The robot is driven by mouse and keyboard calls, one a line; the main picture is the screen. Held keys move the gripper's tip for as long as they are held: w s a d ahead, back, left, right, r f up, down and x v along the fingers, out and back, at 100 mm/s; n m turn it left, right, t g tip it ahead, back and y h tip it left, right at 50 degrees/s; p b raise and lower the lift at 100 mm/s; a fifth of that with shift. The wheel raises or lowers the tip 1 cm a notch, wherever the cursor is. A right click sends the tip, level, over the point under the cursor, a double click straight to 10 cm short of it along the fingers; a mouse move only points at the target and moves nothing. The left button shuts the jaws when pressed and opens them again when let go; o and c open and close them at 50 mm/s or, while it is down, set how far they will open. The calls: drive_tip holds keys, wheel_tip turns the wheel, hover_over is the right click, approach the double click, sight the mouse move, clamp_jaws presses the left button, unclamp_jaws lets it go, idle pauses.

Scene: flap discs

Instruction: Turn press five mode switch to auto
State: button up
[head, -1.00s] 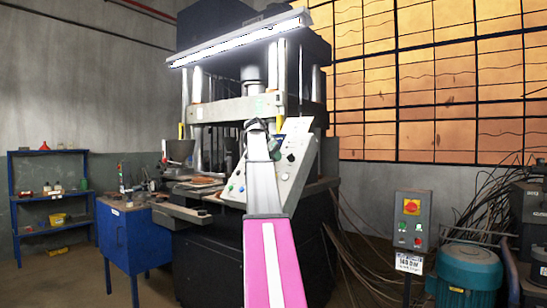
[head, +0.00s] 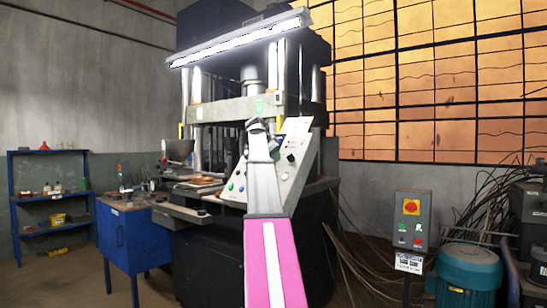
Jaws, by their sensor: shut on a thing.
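The sloped grey control panel (head: 291,182) of the press (head: 222,110) stands in the middle, with coloured buttons on its face. A dark knob (head: 291,158) shows on its upper right part. My pink and silver arm reaches up in front of the panel. My gripper (head: 274,142) is at the panel's upper left part, small and partly hidden by my own wrist. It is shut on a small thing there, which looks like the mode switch. The switch's pointer and its labels are hidden or too small to read.
A blue cabinet (head: 133,240) and a blue shelf (head: 50,206) stand at the left. Some floor is free between cabinet and shelf.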

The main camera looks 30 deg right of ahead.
drive_tip(key=m, duration=0.5)
drive_tip(key=shift+r+t, duration=0.1)
drive_tip(key=shift+t, duration=0.2)
idle(0.4)
drive_tip(key=o, duration=0.6)
drive_tip(key=shift+o, duration=0.2)
drive_tip(key=shift+a, duration=0.1)
drive_tip(key=v, duration=1)
drive_tip(key=shift+r, duration=0.35)
drive_tip(key=shift+s+a, duration=0.15)
